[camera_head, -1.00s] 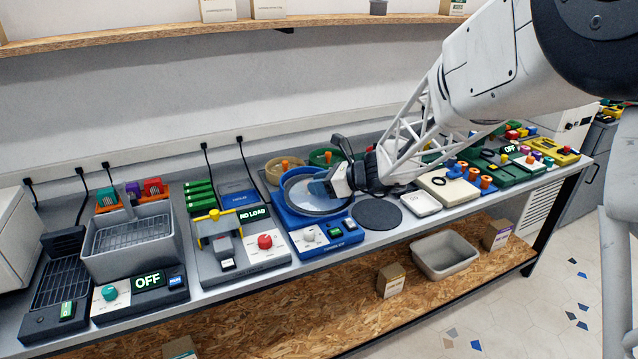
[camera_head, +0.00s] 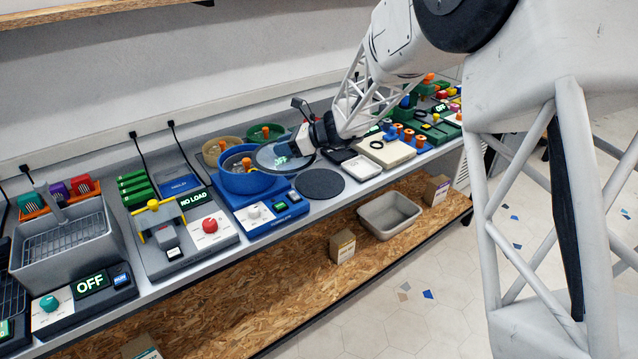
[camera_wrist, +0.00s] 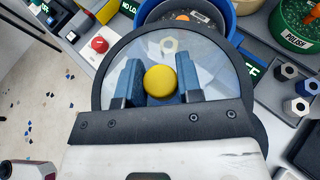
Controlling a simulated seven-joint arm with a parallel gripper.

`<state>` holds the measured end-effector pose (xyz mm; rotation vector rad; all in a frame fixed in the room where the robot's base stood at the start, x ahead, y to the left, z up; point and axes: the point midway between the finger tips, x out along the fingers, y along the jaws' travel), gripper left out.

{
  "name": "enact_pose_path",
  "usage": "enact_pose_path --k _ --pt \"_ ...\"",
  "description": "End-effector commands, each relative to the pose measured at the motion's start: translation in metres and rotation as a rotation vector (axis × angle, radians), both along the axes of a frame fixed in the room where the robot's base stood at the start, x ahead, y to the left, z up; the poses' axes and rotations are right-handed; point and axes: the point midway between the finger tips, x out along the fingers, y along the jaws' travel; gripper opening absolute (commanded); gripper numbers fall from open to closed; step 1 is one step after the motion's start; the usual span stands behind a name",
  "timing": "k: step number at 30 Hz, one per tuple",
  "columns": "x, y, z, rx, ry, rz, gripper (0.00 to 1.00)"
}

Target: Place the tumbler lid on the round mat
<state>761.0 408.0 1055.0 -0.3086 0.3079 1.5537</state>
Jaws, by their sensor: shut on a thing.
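My gripper (camera_head: 303,140) is shut on the yellow knob (camera_wrist: 161,80) of the tumbler lid, one blue finger on each side of it. The tumbler lid (camera_head: 276,156) is a clear disc with a dark rim; it also shows in the wrist view (camera_wrist: 200,50). It is held up and looks tilted, in front of the right side of the blue tumbler bowl (camera_head: 240,184) in the head view. The bowl is open on its left, with an orange piece inside. The round mat (camera_head: 320,184) is dark, flat and bare, to the right of the bowl; the lid is above and left of it.
The tumbler's blue base (camera_head: 262,216) has a dial and display. Right of the mat lie a white tray (camera_head: 361,167) and a cream board with a black ring (camera_head: 386,152). Tan (camera_head: 214,146) and green (camera_head: 263,134) bowls stand behind. The load tester (camera_head: 168,243) is to the left.

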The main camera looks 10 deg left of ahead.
Motion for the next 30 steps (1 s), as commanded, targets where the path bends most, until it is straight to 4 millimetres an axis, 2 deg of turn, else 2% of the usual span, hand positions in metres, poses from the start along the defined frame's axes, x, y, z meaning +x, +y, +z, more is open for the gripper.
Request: enact_pose_path --k 1,6,8,12,21,30 --pt "0.015 -0.009 -0.004 0.000 0.001 -0.004 0.06" --pt "0.055 -0.033 -0.011 0.000 0.000 -0.003 0.06" --pt "0.068 -0.042 -0.014 0.000 -0.001 -0.002 0.06" --pt "0.085 -0.060 -0.035 -0.001 0.001 -0.003 0.06" --pt "0.107 -0.085 -0.057 0.001 0.000 -0.005 0.06" --pt "0.109 -0.087 -0.059 0.000 -0.001 -0.005 0.06"
